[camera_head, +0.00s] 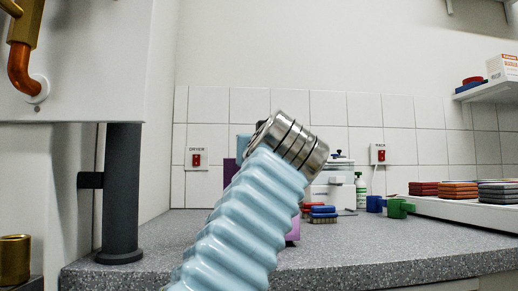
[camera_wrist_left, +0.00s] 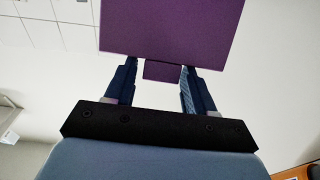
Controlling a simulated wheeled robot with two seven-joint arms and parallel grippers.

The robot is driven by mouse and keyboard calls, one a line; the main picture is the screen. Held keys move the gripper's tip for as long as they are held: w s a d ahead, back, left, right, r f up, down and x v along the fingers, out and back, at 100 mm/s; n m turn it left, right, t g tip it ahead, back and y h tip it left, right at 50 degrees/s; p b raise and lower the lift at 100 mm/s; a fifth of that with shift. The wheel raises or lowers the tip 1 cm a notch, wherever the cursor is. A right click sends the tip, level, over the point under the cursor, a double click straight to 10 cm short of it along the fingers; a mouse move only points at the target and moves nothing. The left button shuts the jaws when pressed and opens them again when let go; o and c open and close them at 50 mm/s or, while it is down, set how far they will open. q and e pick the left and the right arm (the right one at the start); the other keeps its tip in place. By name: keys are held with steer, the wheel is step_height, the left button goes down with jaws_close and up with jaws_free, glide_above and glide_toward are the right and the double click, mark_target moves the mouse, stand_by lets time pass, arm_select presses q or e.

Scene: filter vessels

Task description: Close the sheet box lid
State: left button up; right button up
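A flat purple panel (camera_wrist_left: 170,25) fills the top of the left wrist view, with a small purple tab (camera_wrist_left: 162,71) at its lower edge. I cannot tell if this is the sheet box lid. My left gripper (camera_wrist_left: 160,75) has its two dark fingers apart, one on each side of the tab, with a thin gap showing at the left finger. In the head view, purple parts (camera_head: 293,231) show at both sides of a light blue ribbed arm of mine, which hides the rest and any gripper behind it. My right gripper is not in view.
The grey speckled counter (camera_head: 400,240) is bare at the front right. Behind are brushes (camera_head: 323,214), a green spray bottle (camera_head: 361,190), blue and green clamp-like pieces (camera_head: 398,208) and stacked coloured sheets (camera_head: 457,190). A dark post (camera_head: 122,190) stands at the left.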

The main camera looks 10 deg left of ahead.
arm_select(q)
steer(key=shift+o, duration=0.9)
steer(key=shift+r, duration=0.1)
steer(key=shift+s, duration=0.1)
steer(key=b+v, duration=0.3)
steer(key=v, duration=1)
steer(key=shift+s, duration=0.35)
steer(key=shift+w+d+f, duration=0.1)
steer(key=shift+f, duration=0.15)
